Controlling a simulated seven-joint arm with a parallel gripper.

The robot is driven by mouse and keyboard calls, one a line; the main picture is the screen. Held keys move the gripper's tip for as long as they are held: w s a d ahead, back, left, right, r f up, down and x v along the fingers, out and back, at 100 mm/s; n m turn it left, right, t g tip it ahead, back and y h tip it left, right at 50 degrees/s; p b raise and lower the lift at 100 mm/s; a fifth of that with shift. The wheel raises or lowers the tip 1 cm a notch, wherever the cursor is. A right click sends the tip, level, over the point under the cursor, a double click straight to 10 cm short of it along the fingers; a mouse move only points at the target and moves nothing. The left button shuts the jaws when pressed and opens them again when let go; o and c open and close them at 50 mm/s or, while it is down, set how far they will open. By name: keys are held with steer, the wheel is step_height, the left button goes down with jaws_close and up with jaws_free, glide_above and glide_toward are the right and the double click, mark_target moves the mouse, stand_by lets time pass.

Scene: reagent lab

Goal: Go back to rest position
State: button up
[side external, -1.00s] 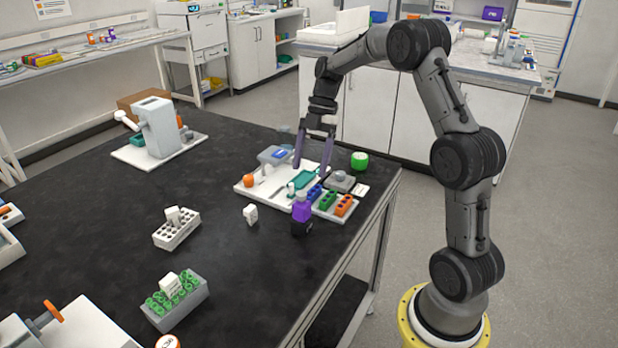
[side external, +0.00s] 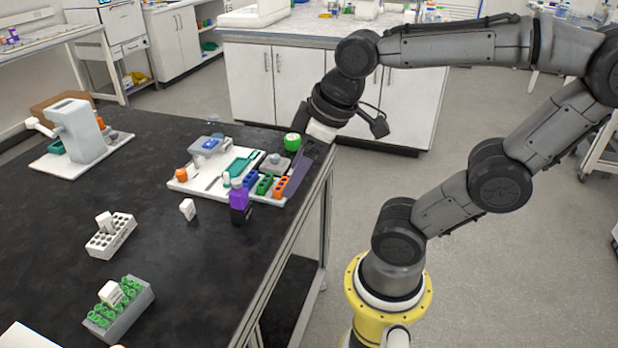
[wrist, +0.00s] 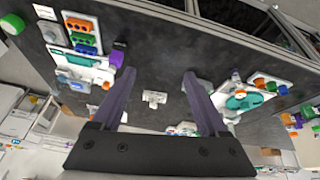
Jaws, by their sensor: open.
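My gripper (side external: 306,168) is at the right edge of the black table in the side view, tilted, with its purple fingers in front of the right end of the white tray (side external: 178,186). In the wrist view both fingers of my gripper (wrist: 160,78) are spread wide apart. Nothing is between the fingertips but the view of the table. My arm is folded back to the right, over the floor beside the table.
The tray bears small orange (side external: 281,187), green and blue racks. A purple-and-black item (side external: 239,200) stands beside it, with a green-capped jar (side external: 292,142) behind. A white rack (side external: 110,240) and a green-tube rack (side external: 120,312) stand nearer. The floor at right is open.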

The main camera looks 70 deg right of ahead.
steer(key=shift+s+a+f+m+t, duration=0.2)
steer(key=shift+s+f+m, duration=0.1)
steer(key=shift+s+m, duration=0.25)
steer(key=shift+s+a+f+m+t, duration=0.1)
steer(key=shift+s+f+m+t, duration=0.15)
steer(key=shift+s+m, duration=0.3)
